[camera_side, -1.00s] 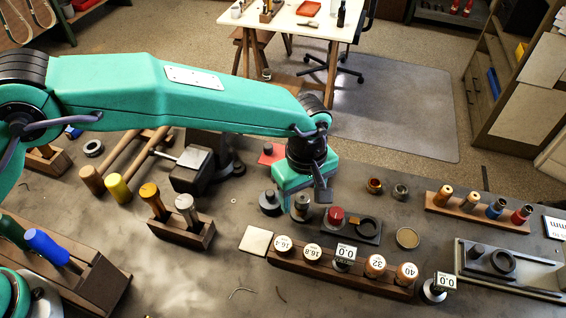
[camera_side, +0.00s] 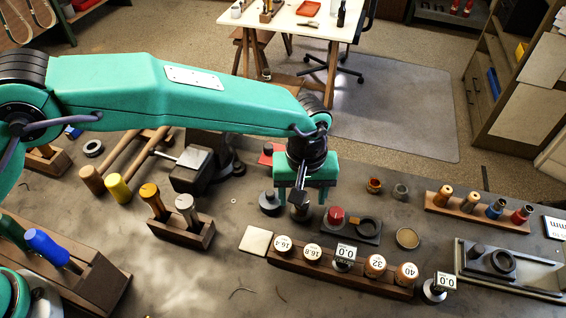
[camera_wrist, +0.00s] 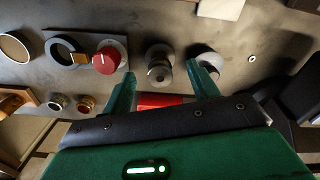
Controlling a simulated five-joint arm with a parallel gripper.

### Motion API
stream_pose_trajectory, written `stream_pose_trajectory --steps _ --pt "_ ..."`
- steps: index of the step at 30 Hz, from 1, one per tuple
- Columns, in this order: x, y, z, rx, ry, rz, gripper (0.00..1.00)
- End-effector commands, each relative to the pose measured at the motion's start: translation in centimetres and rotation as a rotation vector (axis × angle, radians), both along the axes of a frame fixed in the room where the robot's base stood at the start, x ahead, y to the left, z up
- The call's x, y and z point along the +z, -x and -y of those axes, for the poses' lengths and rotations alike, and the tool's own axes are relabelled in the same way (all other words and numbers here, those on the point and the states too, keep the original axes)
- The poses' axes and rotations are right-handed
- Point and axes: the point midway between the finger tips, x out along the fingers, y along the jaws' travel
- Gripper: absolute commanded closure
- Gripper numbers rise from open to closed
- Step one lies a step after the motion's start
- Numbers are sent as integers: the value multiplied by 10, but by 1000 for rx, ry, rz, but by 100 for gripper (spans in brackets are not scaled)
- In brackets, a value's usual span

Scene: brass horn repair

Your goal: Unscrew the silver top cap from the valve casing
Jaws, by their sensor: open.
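My gripper (camera_side: 302,192) is open, pointing down over the bench in the side view. Its two teal fingers also show in the wrist view (camera_wrist: 164,82), wide apart. A small upright grey-silver cylinder with a round top, apparently the valve casing with its cap (camera_wrist: 159,62), lies between and just beyond the fingertips in that view, with gaps on both sides. I cannot clearly tell the cap from the casing, nor see any contact.
A dark round-based piece (camera_side: 269,203) stands close on the left. A red knob (camera_side: 335,215) on a dark plate with a ring stands close on the right. A wooden rack of labelled round pieces (camera_side: 340,272) lies in front. The bench's front middle is mostly clear.

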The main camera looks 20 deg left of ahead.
Motion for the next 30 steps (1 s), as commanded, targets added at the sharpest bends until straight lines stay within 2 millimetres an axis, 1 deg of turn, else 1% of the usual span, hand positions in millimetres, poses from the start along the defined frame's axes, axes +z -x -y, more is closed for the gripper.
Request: stream_pose_trajectory --steps 3,6,17,30 --pt "0 0 0 -85 0 0 40" --pt "0 0 0 -134 0 0 40" --pt "0 0 0 -187 0 0 40" --pt "0 0 0 -477 0 0 40"
